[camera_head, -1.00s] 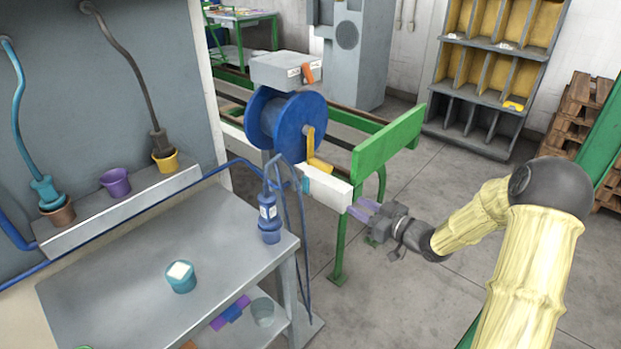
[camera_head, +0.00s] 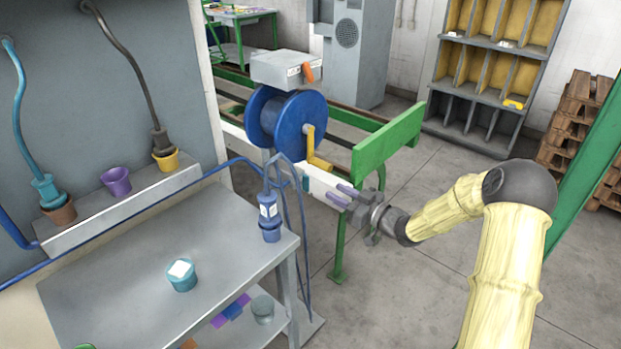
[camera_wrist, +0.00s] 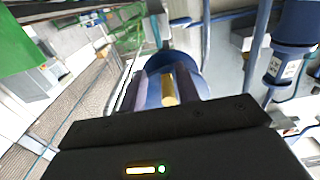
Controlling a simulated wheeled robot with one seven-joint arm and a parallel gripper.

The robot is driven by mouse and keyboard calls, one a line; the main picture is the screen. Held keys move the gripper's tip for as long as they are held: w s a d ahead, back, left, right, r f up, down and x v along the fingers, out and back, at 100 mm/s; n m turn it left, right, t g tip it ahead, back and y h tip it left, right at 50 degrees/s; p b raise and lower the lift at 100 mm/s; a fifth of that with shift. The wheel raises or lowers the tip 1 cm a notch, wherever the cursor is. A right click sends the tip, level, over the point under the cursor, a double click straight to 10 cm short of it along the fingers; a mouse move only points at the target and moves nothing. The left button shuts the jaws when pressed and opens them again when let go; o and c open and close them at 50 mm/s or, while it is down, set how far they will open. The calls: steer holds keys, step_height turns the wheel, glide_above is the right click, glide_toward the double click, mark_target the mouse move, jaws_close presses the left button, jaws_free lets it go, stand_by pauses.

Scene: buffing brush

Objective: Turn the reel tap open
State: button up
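The blue hose reel (camera_head: 285,118) sits behind the bench, with a yellow crank handle (camera_head: 315,150) on its near side. A small teal piece (camera_head: 305,184) shows on the white beam below the reel; I cannot tell whether it is the tap. An orange lever (camera_head: 307,72) is on the grey box above the reel. My gripper (camera_head: 341,194) is by the white beam, to the right of the teal piece and below the crank. In the wrist view its fingers (camera_wrist: 168,84) are apart and empty, with the blue reel (camera_wrist: 185,65) and a yellow part (camera_wrist: 169,90) beyond them.
A blue bottle-shaped fitting (camera_head: 269,218) with hoses stands at the corner of the grey bench (camera_head: 130,270), left of my gripper. A green beam end (camera_head: 388,145) is close above and right of it. The floor (camera_head: 405,290) at the front right is clear.

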mark_target(309, 178)
steer(key=x, duration=1)
steer(key=shift+w+a+p, duration=0.25)
steer(key=shift+a+p, duration=0.05)
jaws_close()
